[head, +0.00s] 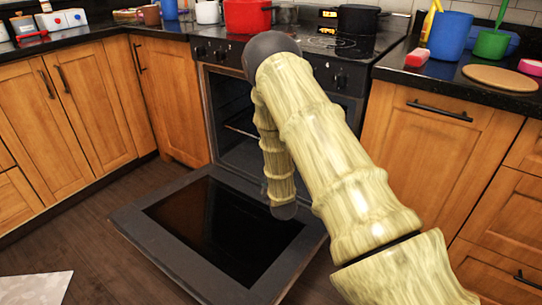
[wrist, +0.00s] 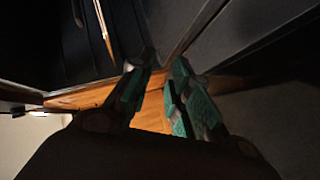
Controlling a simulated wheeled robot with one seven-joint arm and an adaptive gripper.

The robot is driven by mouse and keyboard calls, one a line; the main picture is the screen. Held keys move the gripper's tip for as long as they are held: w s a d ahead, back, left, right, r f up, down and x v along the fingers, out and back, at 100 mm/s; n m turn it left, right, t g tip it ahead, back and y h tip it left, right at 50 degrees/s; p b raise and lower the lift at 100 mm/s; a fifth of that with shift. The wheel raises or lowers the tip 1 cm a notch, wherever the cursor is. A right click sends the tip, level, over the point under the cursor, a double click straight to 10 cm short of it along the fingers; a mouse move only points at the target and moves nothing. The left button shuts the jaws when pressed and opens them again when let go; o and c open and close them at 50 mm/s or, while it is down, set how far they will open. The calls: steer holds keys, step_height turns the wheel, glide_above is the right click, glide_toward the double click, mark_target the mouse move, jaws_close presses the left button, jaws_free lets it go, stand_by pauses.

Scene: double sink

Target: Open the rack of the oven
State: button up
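The oven (head: 208,52) stands in the corner run of the counter with its door (head: 145,232) folded down flat. Inside the dark cavity, a rack (head: 240,129) shows as a thin light line, mostly hidden behind my arm. My gripper is hidden behind my arm in the head view. In the wrist view, my gripper (wrist: 160,75) has two teal-padded fingers apart, with nothing visible between them. Thin bright bars (wrist: 103,25), which may be the rack, lie beyond and left of the fingertips, apart from them. The wrist view is dark.
Wooden cabinets (head: 85,95) flank the oven on the left, and more cabinets (head: 430,145) stand on the right. A red pot (head: 247,17) and a black pot (head: 358,18) sit on the stovetop. The floor (head: 85,240) left of the lowered door is mostly clear, with a pale mat (head: 35,289).

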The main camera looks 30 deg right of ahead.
steer(key=shift+w+d+r+n+t+h+b, duration=0.4)
steer(key=shift+w+d+r+n+t+b, duration=0.25)
steer(key=shift+w+d+b, duration=2.05)
steer(key=shift+w+d+r+n+t+h+b, duration=0.55)
steer(key=shift+w+d+b, duration=1.1)
steer(key=shift+w, duration=1.9)
steer(key=shift+w+d+r+n+t+h+b, duration=0.25)
steer(key=shift+w+d+r+n+t+b, duration=0.4)
steer(key=shift+w+d+b, duration=2)
steer(key=shift+w+a+r+p, duration=0.25)
steer(key=shift+w+a+p, duration=0.25)
steer(key=shift+a, duration=0.05)
jaws_close()
